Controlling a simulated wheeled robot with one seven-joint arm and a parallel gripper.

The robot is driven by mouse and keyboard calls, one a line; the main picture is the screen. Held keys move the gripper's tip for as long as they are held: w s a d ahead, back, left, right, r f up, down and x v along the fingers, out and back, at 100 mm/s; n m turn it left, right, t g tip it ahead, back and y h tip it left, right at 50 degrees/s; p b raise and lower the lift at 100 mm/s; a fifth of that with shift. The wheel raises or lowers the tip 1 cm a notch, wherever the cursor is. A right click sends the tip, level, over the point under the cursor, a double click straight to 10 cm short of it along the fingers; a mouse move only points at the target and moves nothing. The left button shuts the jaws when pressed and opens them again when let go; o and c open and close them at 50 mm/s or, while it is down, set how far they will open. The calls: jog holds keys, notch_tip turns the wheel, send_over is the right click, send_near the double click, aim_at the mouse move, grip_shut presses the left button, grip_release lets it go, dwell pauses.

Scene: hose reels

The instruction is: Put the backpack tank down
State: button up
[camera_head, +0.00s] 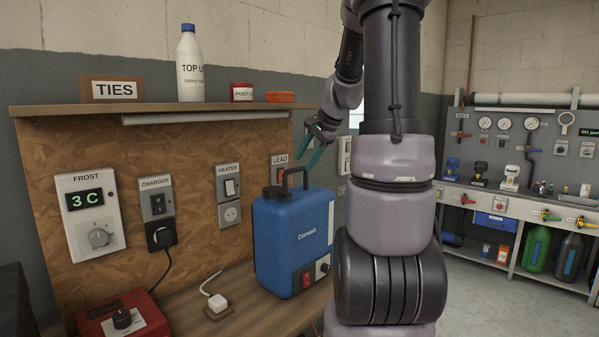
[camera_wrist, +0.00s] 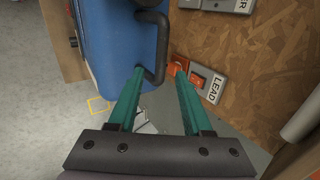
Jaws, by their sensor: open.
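The backpack tank (camera_head: 290,235) is a blue box with a black top handle (camera_head: 293,172). It stands upright on the wooden bench (camera_head: 255,318), against the board under the shelf. My gripper (camera_head: 308,154) has teal fingers and is just above the handle, apart and empty. In the wrist view, the fingers of my gripper (camera_wrist: 159,72) are spread, with the black handle (camera_wrist: 158,62) showing between the tips, nearer the left one. The blue tank side (camera_wrist: 110,45) is at the upper left there. Whether a finger touches the handle is unclear.
A shelf (camera_head: 150,107) with a white bottle (camera_head: 190,68) runs above.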

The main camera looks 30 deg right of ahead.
jog(key=s+a+r+n, duration=0.3)
jog(key=s+a+n, duration=0.2)
jog(key=s+a, duration=0.3)
jog(key=s+a+r+n, duration=0.3)
jog(key=s+a+n, duration=0.2)
jog(key=s+a, duration=0.4)
jog(key=s, duration=0.5)
jog(key=shift+r+t, duration=0.3)
jog(key=shift+t, duration=0.1)
jog(key=shift+s, duration=0.1)
